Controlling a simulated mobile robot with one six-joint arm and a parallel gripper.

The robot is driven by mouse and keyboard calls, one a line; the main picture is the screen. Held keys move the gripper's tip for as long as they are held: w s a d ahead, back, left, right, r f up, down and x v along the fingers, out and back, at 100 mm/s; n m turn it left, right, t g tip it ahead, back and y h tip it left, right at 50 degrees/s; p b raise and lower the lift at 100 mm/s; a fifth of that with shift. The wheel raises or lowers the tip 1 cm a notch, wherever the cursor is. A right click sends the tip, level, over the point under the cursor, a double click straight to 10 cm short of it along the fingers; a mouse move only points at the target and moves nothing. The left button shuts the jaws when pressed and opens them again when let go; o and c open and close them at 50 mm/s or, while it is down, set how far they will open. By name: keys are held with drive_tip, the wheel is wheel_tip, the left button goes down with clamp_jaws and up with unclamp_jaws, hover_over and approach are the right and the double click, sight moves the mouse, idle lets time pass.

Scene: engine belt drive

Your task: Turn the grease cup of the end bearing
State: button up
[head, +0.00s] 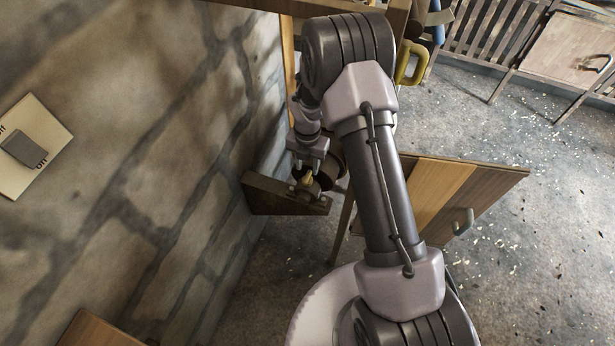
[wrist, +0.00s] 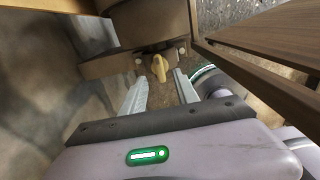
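The grease cup (wrist: 159,68) is a small brass-yellow knob on the end bearing (wrist: 118,68), a brown block with bolts either side of the knob. In the wrist view my gripper (wrist: 162,80) is open, its two pale fingers pointing toward the cup. The cup lies between and just beyond the fingertips; whether a finger touches it I cannot tell. In the head view my gripper (head: 305,168) is above the yellow cup (head: 308,180) at the wooden bracket by the wall. My arm hides part of the drive behind it.
A stone wall (head: 150,130) stands close on the left, with a switch plate (head: 30,148) on it. A wooden panel with a handle (head: 465,190) is to the right of my arm. Wooden slats (wrist: 275,45) run close on the right in the wrist view. Open floor (head: 500,270) lies right.

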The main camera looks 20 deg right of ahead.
sight(307, 176)
wheel_tip(307, 176, down, 5)
drive_tip(key=shift+r+b, duration=0.1)
drive_tip(key=shift+b, duration=0.5)
clamp_jaws()
